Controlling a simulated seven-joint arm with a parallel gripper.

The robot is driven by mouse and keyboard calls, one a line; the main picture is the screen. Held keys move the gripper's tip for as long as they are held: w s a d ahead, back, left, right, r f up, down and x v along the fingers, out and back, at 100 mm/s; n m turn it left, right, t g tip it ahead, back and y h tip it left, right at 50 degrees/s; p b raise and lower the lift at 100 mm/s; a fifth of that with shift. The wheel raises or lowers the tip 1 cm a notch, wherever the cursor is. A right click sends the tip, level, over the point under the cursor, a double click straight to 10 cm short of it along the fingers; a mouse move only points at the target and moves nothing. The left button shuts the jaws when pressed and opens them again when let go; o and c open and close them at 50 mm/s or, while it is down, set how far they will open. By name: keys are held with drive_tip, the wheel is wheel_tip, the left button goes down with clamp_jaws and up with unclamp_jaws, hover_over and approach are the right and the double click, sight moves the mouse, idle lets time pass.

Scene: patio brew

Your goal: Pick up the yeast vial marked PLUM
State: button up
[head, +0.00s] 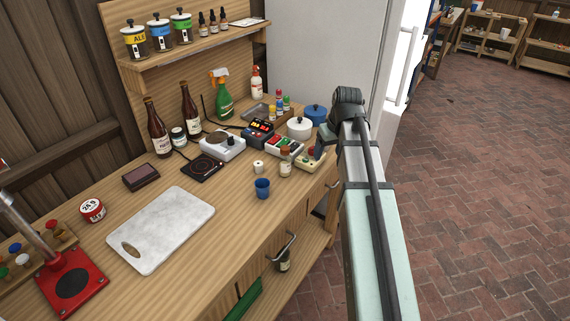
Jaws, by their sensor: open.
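No label reading PLUM can be made out. Small vials with coloured caps (25,259) stand in a wooden rack (62,236) at the far left, partly behind a red press stand. Small bottles with coloured caps (280,104) stand in a tray at the back of the bench; their labels are too small to read. My gripper (318,153) is at the bench's right end, over the small devices there, far from the left rack. It is open, appears empty, and is partly hidden by my arm.
Tall brown bottles (157,128) stand at the back. The red press stand (72,283) rises beside the left rack. A shelf (190,45) overhangs the back.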

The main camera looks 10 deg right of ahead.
drive_tip(key=t, duration=0.2)
approach(286, 148)
drive_tip(key=x, duration=0.6)
drive_tip(key=shift+w+a+f, duration=0.1)
drive_tip(key=shift+w+a, duration=0.1)
drive_tip(key=shift+a, duration=0.1)
drive_tip(key=shift+x, duration=2.9)
drive_tip(key=shift+s+d, duration=0.15)
drive_tip(key=shift+d, duration=0.05)
drive_tip(key=c, duration=1.1)
drive_tip(key=shift+c, duration=0.2)
